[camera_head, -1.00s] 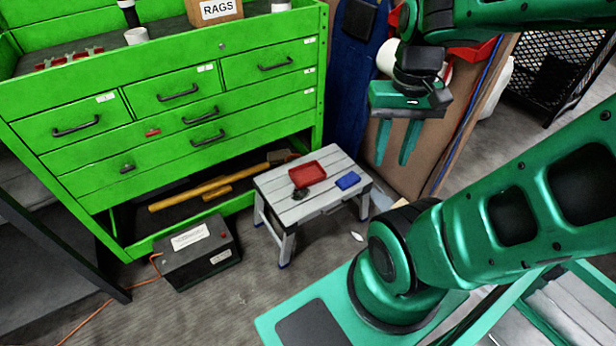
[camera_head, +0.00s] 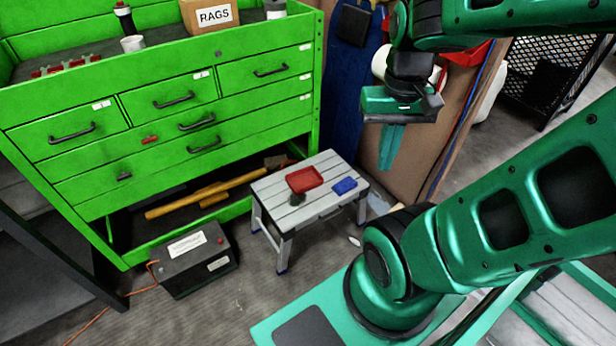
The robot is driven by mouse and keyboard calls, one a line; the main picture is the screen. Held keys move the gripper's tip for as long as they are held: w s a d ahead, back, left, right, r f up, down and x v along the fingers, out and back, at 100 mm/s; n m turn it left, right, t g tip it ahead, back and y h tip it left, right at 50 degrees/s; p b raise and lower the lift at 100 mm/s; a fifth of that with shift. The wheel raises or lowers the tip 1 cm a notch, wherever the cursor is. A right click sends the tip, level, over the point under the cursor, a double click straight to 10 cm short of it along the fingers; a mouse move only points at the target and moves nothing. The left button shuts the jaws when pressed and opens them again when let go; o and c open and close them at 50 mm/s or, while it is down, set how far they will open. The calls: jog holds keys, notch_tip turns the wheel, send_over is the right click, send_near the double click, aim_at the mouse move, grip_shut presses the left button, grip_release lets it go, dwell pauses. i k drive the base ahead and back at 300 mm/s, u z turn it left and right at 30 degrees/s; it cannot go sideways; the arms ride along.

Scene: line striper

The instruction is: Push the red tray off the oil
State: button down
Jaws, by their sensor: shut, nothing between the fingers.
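The red tray (camera_head: 306,179) lies on the slatted top of a small grey step stool (camera_head: 275,189), toward its middle and back. A dark patch (camera_head: 297,199), which looks like the oil, shows at the tray's front edge; whether more of it lies beneath the tray is hidden. A small blue object (camera_head: 344,186) lies on the stool to the right of the tray, apart from it. My gripper (camera_head: 387,168) points down with its fingers together and empty. In the picture it is up and to the right of the stool, clear of the tray.
A green tool chest (camera_head: 190,125) stands behind and left of the stool. A yellow-handled tool (camera_head: 200,195) lies on its bottom shelf. A black battery-like box (camera_head: 192,258) sits on the floor left of the stool. A brown board (camera_head: 430,140) stands behind my gripper.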

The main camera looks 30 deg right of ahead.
aim_at(302, 181)
jog(key=u, duration=2.85)
jog(key=k, duration=1.1)
jog(key=z, duration=2.35)
jog(key=i, duration=0.4)
jog(key=z, duration=0.05)
